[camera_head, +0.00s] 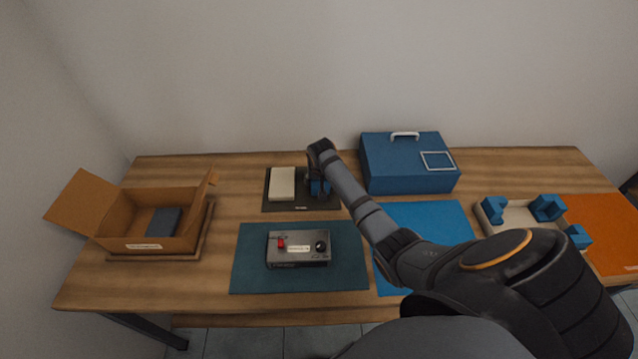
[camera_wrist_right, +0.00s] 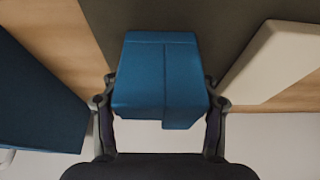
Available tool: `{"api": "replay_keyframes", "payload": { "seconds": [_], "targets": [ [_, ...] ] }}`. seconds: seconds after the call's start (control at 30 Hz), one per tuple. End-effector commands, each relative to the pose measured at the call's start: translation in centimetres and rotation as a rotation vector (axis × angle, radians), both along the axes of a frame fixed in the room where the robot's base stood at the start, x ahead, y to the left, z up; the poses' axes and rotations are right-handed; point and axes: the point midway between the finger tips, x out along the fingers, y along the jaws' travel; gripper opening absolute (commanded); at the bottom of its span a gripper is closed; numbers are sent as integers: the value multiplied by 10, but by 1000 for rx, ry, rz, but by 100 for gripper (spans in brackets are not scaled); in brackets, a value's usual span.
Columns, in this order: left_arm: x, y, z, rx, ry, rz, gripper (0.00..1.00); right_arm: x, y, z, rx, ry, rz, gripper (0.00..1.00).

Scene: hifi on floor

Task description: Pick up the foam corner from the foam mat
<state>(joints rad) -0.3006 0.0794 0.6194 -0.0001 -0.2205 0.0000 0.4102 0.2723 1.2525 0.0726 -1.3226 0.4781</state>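The blue foam corner (camera_head: 319,187) is at the dark foam mat (camera_head: 285,206), on its right side in the head view. In the right wrist view the foam corner (camera_wrist_right: 158,80) fills the middle, in front of the dark mat (camera_wrist_right: 190,20). My right gripper (camera_wrist_right: 159,92) has one finger against each side of it and appears shut on it. In the head view my right gripper (camera_head: 320,172) partly hides the foam corner. Whether the foam corner touches the mat or is slightly above it, I cannot tell. My left gripper is not in view.
A cream block (camera_head: 282,183) lies on the mat beside the foam corner. A blue case (camera_head: 408,165) stands close on the right. A grey device (camera_head: 298,249) sits on a teal mat (camera_head: 250,270). An open carton (camera_head: 120,225) is at left; a tray with blue corners (camera_head: 513,221) is at right.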

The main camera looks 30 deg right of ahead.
Motion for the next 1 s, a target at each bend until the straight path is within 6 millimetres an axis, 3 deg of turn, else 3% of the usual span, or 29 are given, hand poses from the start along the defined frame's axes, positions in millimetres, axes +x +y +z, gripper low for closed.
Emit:
{"api": "replay_keyframes", "payload": {
  "seconds": [0.37,0.57,0.8,1.0],
  "targets": [
    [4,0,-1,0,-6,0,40,0,0,2,-1,-1,0,43],
    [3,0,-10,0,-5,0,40,2,-1,29,-3,-6,0,43],
    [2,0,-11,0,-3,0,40,-45,24,92,-2,-4,2,43],
    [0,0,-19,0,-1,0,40,-93,50,112,0,0,2,43]
  ]
}}
